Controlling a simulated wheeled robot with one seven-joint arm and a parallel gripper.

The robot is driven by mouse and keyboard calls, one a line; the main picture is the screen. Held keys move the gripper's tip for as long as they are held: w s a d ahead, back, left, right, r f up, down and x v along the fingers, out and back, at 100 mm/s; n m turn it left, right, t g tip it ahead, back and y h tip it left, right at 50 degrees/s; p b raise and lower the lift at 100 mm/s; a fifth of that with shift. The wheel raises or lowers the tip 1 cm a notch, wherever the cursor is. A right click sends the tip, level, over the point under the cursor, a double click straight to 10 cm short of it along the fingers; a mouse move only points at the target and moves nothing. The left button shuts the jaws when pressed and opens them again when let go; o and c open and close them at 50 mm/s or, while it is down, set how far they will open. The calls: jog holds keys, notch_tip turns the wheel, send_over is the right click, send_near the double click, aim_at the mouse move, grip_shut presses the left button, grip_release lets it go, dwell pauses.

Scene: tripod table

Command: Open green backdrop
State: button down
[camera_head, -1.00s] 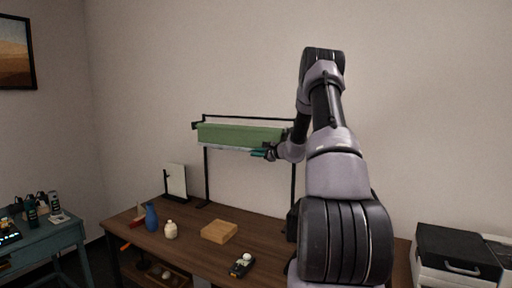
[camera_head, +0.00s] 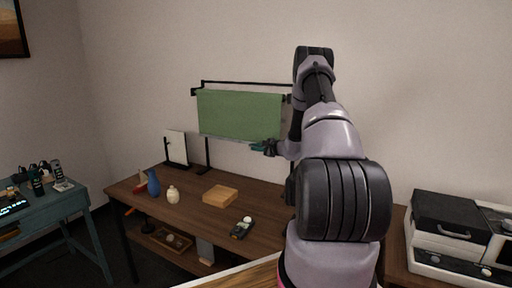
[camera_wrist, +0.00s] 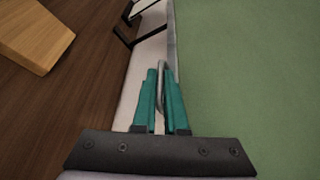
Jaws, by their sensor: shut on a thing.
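The green backdrop (camera_head: 240,114) hangs partly unrolled from a black frame (camera_head: 246,84) above the wooden table. Its lower edge carries a pale bar. My gripper (camera_head: 265,147) is at the right part of that lower edge. In the wrist view the green sheet (camera_wrist: 248,75) fills the right side. There the teal fingers of my gripper (camera_wrist: 161,98) are shut on a metal loop handle (camera_wrist: 161,80) at the sheet's edge. The fingers hide part of the handle.
On the wooden table (camera_head: 185,212) stand a blue vase (camera_head: 153,184), a cream jar (camera_head: 173,195), a wooden block (camera_head: 220,194), a small dark device (camera_head: 241,229) and a white panel (camera_head: 176,147). A black-topped machine (camera_head: 451,214) is at the right. A blue-grey table (camera_head: 50,207) is at the left.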

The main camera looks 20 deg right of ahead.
jog(key=c, duration=1.2)
grip_release()
jog(key=shift+c, duration=0.2)
jog(key=v, duration=1.1)
